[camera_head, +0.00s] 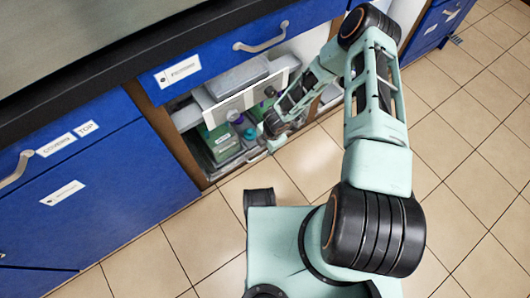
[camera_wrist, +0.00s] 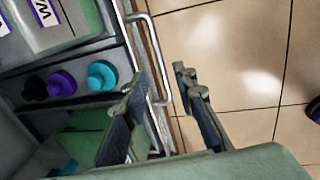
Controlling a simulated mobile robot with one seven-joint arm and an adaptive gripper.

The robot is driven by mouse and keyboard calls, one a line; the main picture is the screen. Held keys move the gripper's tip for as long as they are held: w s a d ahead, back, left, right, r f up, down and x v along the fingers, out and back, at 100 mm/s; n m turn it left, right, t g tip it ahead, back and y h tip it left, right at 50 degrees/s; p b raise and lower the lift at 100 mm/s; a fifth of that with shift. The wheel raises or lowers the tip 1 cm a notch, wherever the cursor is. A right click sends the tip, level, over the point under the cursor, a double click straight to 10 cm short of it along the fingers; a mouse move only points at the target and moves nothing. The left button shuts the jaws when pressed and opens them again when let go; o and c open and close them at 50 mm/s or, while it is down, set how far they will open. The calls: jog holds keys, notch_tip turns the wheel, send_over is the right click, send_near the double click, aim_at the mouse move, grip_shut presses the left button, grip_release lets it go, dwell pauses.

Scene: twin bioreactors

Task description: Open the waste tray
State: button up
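The waste tray (camera_wrist: 125,40) is a grey pull-out tray in an open lower cabinet; a container in it shows a partly cut-off label starting "WA". A metal bar handle (camera_wrist: 153,60) runs along its front. My gripper (camera_wrist: 157,77) is open, its two fingers apart on either side of the handle in the wrist view. Whether a finger touches the handle I cannot tell. In the head view the tray (camera_head: 240,160) lies inside the cabinet, and my arm hides part of it and most of the gripper.
Bottles with teal (camera_wrist: 102,75), purple (camera_wrist: 62,84) and black caps stand in the tray. A blue drawer (camera_head: 225,55) with a handle sits above the opening. Blue cabinet fronts (camera_head: 90,190) are at left. The tiled floor (camera_head: 180,245) before the cabinets is clear.

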aim_at(264, 153)
jog(key=f, duration=0.1)
jog(key=f+b, duration=0.1)
jog(key=f, duration=0.1)
jog(key=w+f, duration=0.1)
jog(key=f, duration=0.1)
jog(key=shift+a+f, duration=0.1)
jog(key=shift+a, duration=0.15)
grip_shut()
